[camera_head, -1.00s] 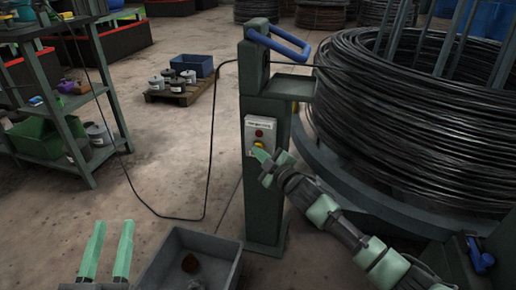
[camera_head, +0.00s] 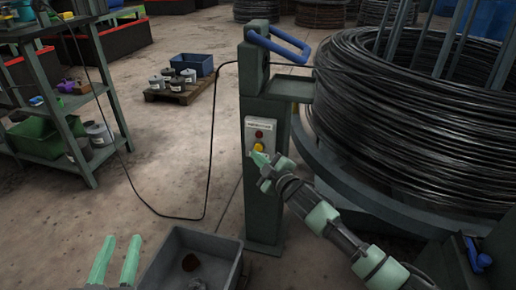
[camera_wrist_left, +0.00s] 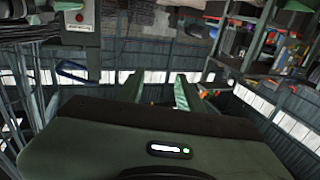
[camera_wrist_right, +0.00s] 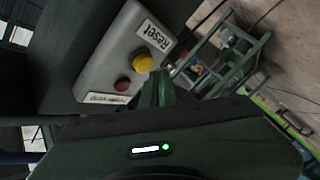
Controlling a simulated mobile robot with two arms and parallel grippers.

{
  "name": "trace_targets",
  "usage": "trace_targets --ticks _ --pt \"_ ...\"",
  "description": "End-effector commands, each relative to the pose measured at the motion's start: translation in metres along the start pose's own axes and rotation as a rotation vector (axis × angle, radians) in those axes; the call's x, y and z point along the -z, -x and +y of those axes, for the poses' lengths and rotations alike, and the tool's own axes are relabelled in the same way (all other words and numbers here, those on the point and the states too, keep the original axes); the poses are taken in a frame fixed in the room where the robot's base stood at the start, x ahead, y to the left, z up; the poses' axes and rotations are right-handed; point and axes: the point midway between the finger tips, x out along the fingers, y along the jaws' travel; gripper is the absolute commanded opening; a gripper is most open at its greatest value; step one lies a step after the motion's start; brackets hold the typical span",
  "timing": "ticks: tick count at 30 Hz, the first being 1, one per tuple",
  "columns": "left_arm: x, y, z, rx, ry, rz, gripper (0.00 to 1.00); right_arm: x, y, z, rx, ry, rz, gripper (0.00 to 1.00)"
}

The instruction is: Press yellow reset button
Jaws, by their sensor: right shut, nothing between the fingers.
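The yellow reset button (camera_head: 258,147) sits below a red button (camera_head: 259,134) on a light grey control box (camera_head: 249,138) on the front of a dark green post. In the right wrist view the yellow button (camera_wrist_right: 142,62) stands beside the label "Reset", with the red button (camera_wrist_right: 122,84) next to it. My right gripper (camera_head: 257,156) is shut and empty, its tips just below the yellow button in the head view. In the right wrist view the fingertips (camera_wrist_right: 158,72) are close beside the button; I cannot tell whether they touch. My left gripper (camera_head: 118,240) is open and empty, low at the left.
A grey bin (camera_head: 196,240) stands on the floor left of the post. A large coil of black wire (camera_head: 400,120) is right of it. A black cable hangs in a loop left of the post. A shelf (camera_head: 80,100) stands at the far left.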

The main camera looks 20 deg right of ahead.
Motion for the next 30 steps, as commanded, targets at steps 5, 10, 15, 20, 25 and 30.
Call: trace_targets --ticks 5,10,15,20,25,30 --pt "-0.004 0.001 0.0 0.001 0.0 -0.016 0.36 0.0 0.0 0.0 0.0 0.0 0.0 0.0" --pt "-0.004 0.001 0.0 0.001 0.0 -0.015 0.36 0.001 0.0 0.0 0.0 -0.001 0.001 0.0" --pt "-0.017 0.003 -0.004 0.006 -0.006 -0.083 0.36 0.005 0.004 -0.004 0.001 -0.003 0.002 0.0" --pt "-0.032 0.007 -0.005 0.011 -0.005 -0.164 0.36 0.009 0.01 -0.007 0.001 -0.001 0.001 0.0" --pt "-0.047 0.012 -0.007 0.016 -0.005 -0.248 0.36 0.012 0.015 -0.011 0.001 -0.003 0.001 0.0" --pt "-0.062 0.019 -0.009 0.021 -0.005 -0.333 0.36 0.016 0.021 -0.015 0.001 -0.002 0.001 0.0"
